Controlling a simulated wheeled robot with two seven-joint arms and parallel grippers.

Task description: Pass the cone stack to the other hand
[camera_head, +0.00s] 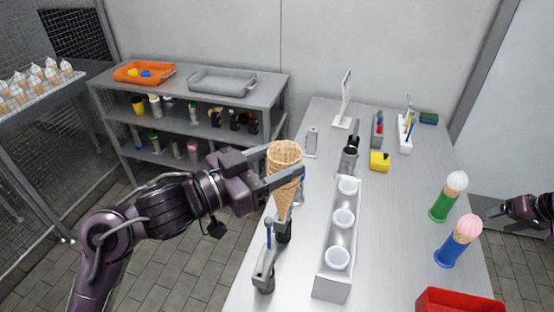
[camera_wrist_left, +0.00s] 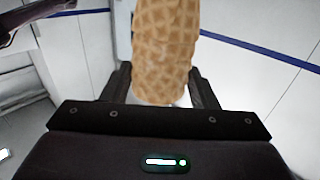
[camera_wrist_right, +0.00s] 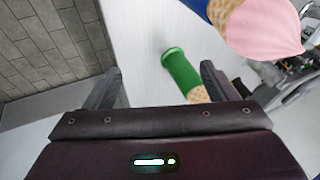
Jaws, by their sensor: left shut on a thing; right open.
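The cone stack (camera_head: 284,160) is tan waffle cones with the open end up. It is upright, above the left edge of the steel counter (camera_head: 400,190). My left gripper (camera_head: 287,177) is shut on the stack, its fingers around the upper part. In the left wrist view the stack (camera_wrist_left: 166,50) stands between the fingers. My right gripper (camera_head: 492,214) is open and empty at the right edge of the head view, beyond the counter's right side. The right wrist view shows its two fingers (camera_wrist_right: 162,75) apart, with nothing gripped.
A white-topped cone in a green holder (camera_head: 439,211) and a pink-topped cone in a blue holder (camera_head: 447,253) stand on the counter near my right gripper. A rack with white cups (camera_head: 334,285) runs along the middle. A red bin (camera_head: 455,302) is at the front right.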

